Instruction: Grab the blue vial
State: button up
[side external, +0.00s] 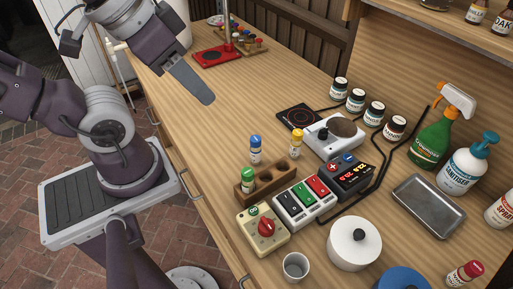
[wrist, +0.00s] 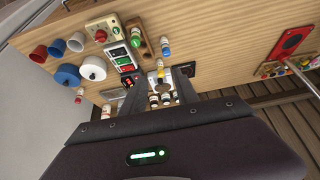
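The blue vial (side external: 256,150), a small white bottle with a blue cap, stands upright on the wooden counter behind the wooden rack (side external: 243,195). It also shows in the wrist view (wrist: 165,46). A yellow-capped vial (side external: 296,145) stands to its right. A green-capped vial (side external: 248,180) is at the rack's left end. My gripper (side external: 206,98) is above the counter, up and to the left of the blue vial and apart from it. In the wrist view my gripper (wrist: 156,75) has its two dark fingers spread with a gap between them, holding nothing.
A white pot (side external: 354,243), a metal tray (side external: 428,206) and a green spray bottle (side external: 437,140) are farther right. The counter left of the vials is clear.

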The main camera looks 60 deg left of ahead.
jog(key=shift+o, duration=0.4)
jog(key=shift+o, duration=1.2)
